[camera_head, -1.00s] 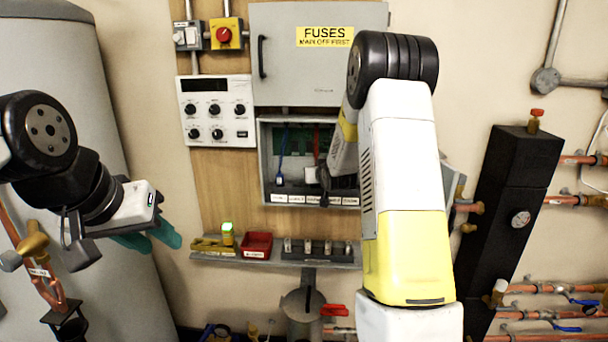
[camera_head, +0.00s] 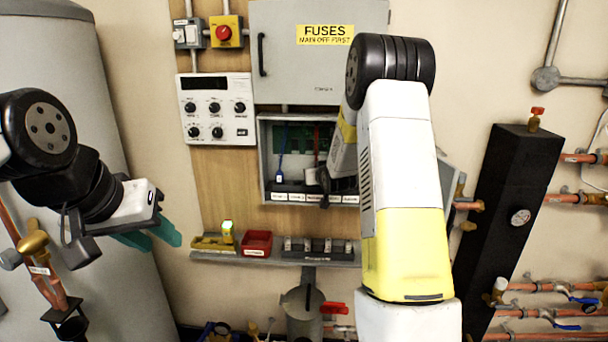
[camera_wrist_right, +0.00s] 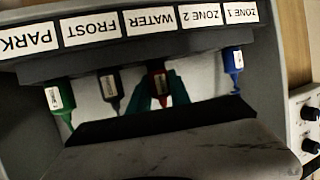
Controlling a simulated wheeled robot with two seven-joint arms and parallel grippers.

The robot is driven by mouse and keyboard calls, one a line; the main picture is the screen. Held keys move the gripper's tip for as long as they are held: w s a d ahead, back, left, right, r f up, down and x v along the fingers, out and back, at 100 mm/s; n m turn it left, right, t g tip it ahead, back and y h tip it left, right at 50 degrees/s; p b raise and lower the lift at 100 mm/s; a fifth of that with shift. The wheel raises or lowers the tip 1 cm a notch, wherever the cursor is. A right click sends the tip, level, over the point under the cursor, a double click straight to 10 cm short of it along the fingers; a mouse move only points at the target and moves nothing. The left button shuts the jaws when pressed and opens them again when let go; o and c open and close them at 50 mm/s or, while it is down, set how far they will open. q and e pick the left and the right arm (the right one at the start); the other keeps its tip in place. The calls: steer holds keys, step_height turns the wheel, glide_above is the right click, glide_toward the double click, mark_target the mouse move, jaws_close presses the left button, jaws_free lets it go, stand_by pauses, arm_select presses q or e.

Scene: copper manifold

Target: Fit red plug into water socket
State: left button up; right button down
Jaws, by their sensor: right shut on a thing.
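The red plug (camera_wrist_right: 158,82) is between the teal fingers of my right gripper (camera_wrist_right: 158,92), which is shut on it. The right wrist view is upside down. The plug's end is at the dark socket rail (camera_wrist_right: 150,52), in line with the WATER label (camera_wrist_right: 151,21). I cannot tell how deep it sits. In the head view the right gripper is inside the open fuse box (camera_head: 265,165), and my arm mostly hides the plug. My left gripper (camera_head: 150,240) is open and empty, away from the box at the left.
A blue plug (camera_wrist_right: 233,68) is at ZONE 1, a dark plug (camera_wrist_right: 110,88) near FROST, and a green plug (camera_wrist_right: 56,105) toward PARK.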

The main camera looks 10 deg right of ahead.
steer(key=shift+f, duration=0.5)
steer(key=c, duration=1.1)
jaws_free()
steer(key=v, duration=0.7)
steer(key=shift+s+r, duration=0.2)
steer(key=shift+s, duration=0.15)
